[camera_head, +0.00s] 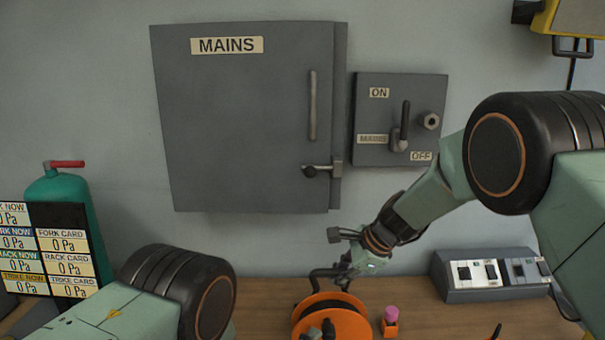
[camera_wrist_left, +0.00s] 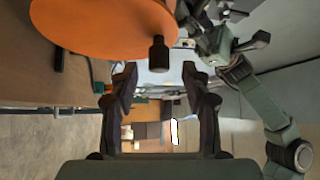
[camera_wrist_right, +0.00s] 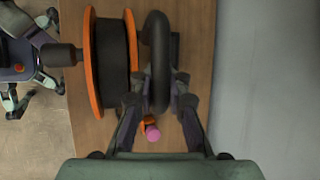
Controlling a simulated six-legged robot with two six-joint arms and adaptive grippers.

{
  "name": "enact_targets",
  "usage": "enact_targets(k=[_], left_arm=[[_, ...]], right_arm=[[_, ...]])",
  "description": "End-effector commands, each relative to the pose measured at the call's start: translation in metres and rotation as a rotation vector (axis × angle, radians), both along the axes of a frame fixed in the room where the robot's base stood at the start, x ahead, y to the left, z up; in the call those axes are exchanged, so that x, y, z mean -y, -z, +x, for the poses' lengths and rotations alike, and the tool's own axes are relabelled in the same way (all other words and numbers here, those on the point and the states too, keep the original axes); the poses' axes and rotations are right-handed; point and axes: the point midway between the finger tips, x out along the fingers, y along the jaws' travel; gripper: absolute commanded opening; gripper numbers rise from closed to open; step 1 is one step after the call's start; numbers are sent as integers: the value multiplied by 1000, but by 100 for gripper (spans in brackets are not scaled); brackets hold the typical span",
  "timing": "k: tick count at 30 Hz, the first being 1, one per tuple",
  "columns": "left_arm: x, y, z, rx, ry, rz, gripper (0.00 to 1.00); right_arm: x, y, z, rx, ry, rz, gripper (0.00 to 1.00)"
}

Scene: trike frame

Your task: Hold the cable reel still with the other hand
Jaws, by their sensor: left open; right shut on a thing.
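The cable reel (camera_head: 330,322) stands on the bench at the bottom of the head view, an orange reel with a dark drum. In the right wrist view the reel (camera_wrist_right: 92,62) shows its orange flanges and black drum, with a black handle (camera_wrist_right: 157,50) beside it. My right gripper (camera_head: 347,268) is shut on that handle. In the left wrist view the reel's orange disc (camera_wrist_left: 100,28) fills the top left, and its black crank knob (camera_wrist_left: 159,53) sticks out just beyond my fingertips. My left gripper (camera_wrist_left: 157,78) is open and empty; the head view shows only its arm.
A small orange holder with a pink top (camera_head: 390,320) stands right of the reel. A grey switch box (camera_head: 490,275) sits farther right on the wooden bench (camera_head: 440,318). The MAINS cabinet (camera_head: 245,120) and ON/OFF switch panel (camera_head: 398,120) hang on the wall behind.

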Motion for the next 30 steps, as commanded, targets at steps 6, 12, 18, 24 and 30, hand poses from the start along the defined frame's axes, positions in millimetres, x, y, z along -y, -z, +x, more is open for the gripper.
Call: enact_targets(k=[6,12,18,24,30], left_arm=[[19,-5,20,2,2,-1,48],[30,-7,32,3,1,-1,48],[33,-7,36,-1,0,-1,48],[33,-8,36,-1,0,-1,48],[33,-7,36,-1,0,-1,32]], right_arm=[[0,9,-6,-19,-4,-3,0],[0,9,-6,-19,-4,-3,0],[0,9,-6,-19,-4,-3,0],[0,9,-6,-19,-4,-3,0],[0,9,-6,-19,-4,-3,0]])
